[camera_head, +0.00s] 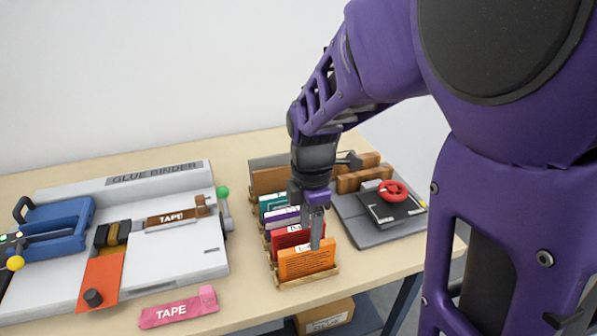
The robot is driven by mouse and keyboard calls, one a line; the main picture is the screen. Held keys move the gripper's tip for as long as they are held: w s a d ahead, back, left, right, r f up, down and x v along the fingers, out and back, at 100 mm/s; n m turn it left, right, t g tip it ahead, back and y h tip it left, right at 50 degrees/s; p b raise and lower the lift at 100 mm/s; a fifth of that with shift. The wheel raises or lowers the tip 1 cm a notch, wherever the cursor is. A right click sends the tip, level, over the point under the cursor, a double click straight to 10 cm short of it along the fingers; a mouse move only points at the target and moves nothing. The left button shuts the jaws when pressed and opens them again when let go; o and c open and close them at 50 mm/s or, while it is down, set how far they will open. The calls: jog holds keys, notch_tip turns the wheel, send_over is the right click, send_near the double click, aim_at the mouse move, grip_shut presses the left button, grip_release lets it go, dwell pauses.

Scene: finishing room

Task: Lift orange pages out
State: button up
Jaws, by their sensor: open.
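The orange pages (306,262) stand upright in the front slot of a wooden rack (308,280). Red pages (287,238) stand right behind them, with purple and teal ones further back. My gripper (316,243) points down at the top edge of the orange pages, right of their middle. Its jaws are open. One finger shows in front of the orange pages' upper edge; the other finger is hidden, and I cannot tell whether either touches the pages.
A glue binder (155,180) with an orange strip fills the left of the table. A pink tape block (178,308) lies at the front. A press with a red handwheel (393,191) stands right of the rack. A cardboard box (326,316) sits below the table.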

aim_at(307, 247)
jog(key=f, duration=0.5)
jog(key=shift+s+a+f+b, duration=0.25)
jog(key=shift+s+f+b, duration=0.05)
jog(key=shift+f+b, duration=0.1)
jog(key=shift+r, duration=0.1)
grip_shut()
